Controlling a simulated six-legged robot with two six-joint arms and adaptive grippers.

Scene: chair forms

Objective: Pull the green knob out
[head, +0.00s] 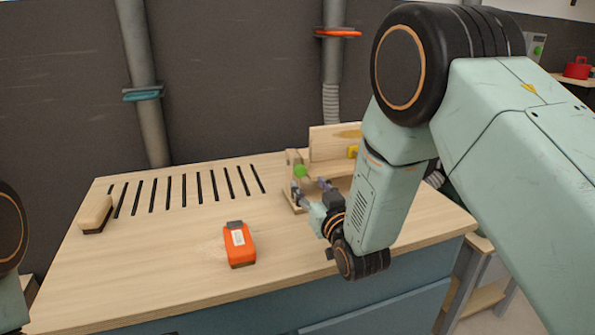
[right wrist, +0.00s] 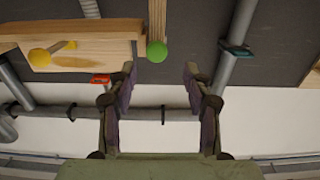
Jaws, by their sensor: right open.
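The green knob (head: 300,171) is at the front of a small wooden fixture (head: 336,143) near the back right of the bench. In the right wrist view the green knob (right wrist: 157,51) is a round ball at the end of a wooden post, beyond the fingertips and nearer the left finger. My right gripper (head: 310,185) is just in front of the knob; it also shows in the right wrist view (right wrist: 160,75), open with nothing between its fingers. My left gripper is out of view; only part of my left arm shows at the left edge.
A yellow knob (right wrist: 40,57) is on the fixture's wooden board. An orange device (head: 239,244) lies on the bench (head: 150,270). A wooden block with a dark base (head: 95,213) sits at the left, by a row of dark slots. Pipes run behind the bench.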

